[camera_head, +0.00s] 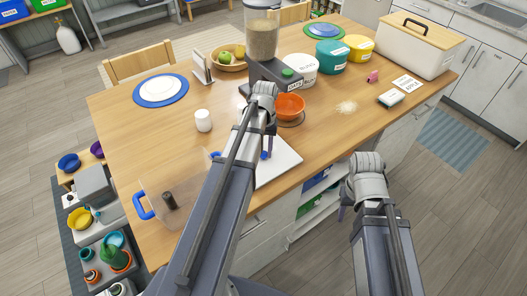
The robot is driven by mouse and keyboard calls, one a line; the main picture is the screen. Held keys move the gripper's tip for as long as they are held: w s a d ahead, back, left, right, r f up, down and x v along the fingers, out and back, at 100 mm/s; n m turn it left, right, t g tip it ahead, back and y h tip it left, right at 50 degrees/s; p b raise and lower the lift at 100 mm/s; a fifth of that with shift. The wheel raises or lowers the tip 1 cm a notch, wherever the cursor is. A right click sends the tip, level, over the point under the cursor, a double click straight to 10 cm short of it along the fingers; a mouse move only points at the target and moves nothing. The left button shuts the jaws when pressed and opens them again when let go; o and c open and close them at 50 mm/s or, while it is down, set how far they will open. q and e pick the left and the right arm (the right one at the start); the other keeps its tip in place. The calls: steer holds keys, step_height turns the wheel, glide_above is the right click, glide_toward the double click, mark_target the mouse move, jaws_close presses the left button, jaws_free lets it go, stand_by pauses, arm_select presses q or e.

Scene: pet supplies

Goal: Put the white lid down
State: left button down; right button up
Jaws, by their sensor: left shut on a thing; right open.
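A flat white square lid (283,161) shows near the table's front edge, partly hidden behind my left arm. A blue piece (265,155) shows on it beside the arm. My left gripper (268,146) points down over the lid and is shut on it; its fingertips are mostly hidden, and I cannot tell whether the lid touches the table. A clear bin (178,180) with blue handles stands left of the arm with a dark cylinder at it. My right arm is beyond the table's front edge at right; its gripper is hidden.
An orange bowl (290,105) and a food dispenser (262,40) stand behind the lid. A white jar (203,120) and a white-and-blue plate (160,90) are to the left. Tubs and a large cream box (415,45) fill the back right. The table right of the lid has some free room.

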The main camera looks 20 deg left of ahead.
arm_select(q)
steer(key=shift+f, duration=0.15)
steer(key=c, duration=0.5)
jaws_free()
step_height(320, 180, up, 12)
steer(key=w+p, duration=0.2)
steer(key=p, duration=1)
steer(key=s+d+m, duration=0.2)
steer(key=s+d, duration=0.2)
steer(key=d, duration=0.3)
steer(key=s+d+m+t+y, duration=0.1)
steer(key=s+d+m, duration=0.1)
steer(key=s+d, duration=0.3)
steer(key=s+d+m, duration=0.2)
steer(key=s+d, duration=0.3)
steer(key=d, duration=0.3)
steer(key=shift+s+d+m+t+y, duration=0.1)
steer(key=shift+d+m+t+y, duration=0.2)
steer(key=shift+m, duration=0.1)
